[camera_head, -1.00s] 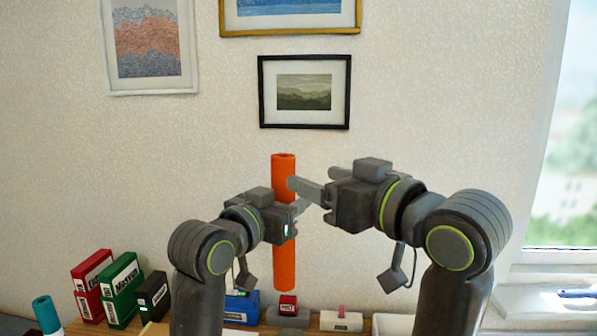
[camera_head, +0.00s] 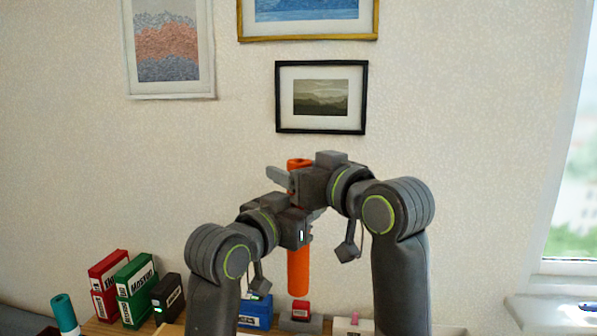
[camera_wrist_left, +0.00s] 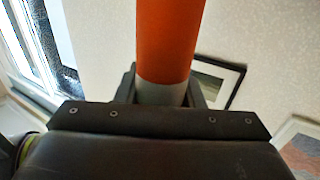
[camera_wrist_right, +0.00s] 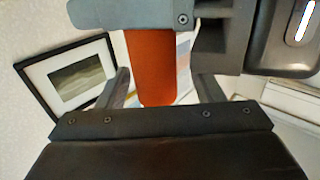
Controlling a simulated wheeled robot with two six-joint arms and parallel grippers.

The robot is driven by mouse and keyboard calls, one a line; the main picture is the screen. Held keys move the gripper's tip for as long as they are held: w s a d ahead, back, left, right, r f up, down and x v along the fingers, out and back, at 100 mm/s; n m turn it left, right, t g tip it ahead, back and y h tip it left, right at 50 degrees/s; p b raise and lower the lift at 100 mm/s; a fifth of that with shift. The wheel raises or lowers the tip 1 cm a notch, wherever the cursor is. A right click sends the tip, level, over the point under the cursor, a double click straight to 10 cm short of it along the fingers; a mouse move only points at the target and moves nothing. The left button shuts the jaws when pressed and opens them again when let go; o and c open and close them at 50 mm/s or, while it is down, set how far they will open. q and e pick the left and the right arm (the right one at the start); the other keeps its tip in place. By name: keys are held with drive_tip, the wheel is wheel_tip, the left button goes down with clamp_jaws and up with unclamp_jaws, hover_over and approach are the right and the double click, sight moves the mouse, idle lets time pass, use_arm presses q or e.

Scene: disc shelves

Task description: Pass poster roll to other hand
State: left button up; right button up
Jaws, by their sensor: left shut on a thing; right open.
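The orange poster roll (camera_head: 299,270) stands upright in the air in front of the wall. My left gripper (camera_head: 304,212) is shut on its middle; the left wrist view shows the roll (camera_wrist_left: 170,40) between the fingers. My right gripper (camera_head: 286,182) is open at the roll's upper part, above my left gripper. In the right wrist view, the roll (camera_wrist_right: 150,75) lies between the open fingers, nearer the left one, with gaps showing on both sides. My right gripper hides most of the roll's upper part in the head view; its top end shows just above.
Red binders (camera_head: 108,275), green binders (camera_head: 137,290) and a dark box (camera_head: 168,297) stand on the shelf at lower left. A teal-topped roll (camera_head: 64,312) is farther left. A blue box (camera_head: 256,312) and a small red box (camera_head: 301,311) are below. Framed pictures hang behind.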

drive_tip(key=c, duration=0.9)
use_arm(q)
drive_tip(key=o, duration=1.1)
drive_tip(key=shift+c, duration=0.2)
use_arm(e)
drive_tip(key=shift+c, duration=0.9)
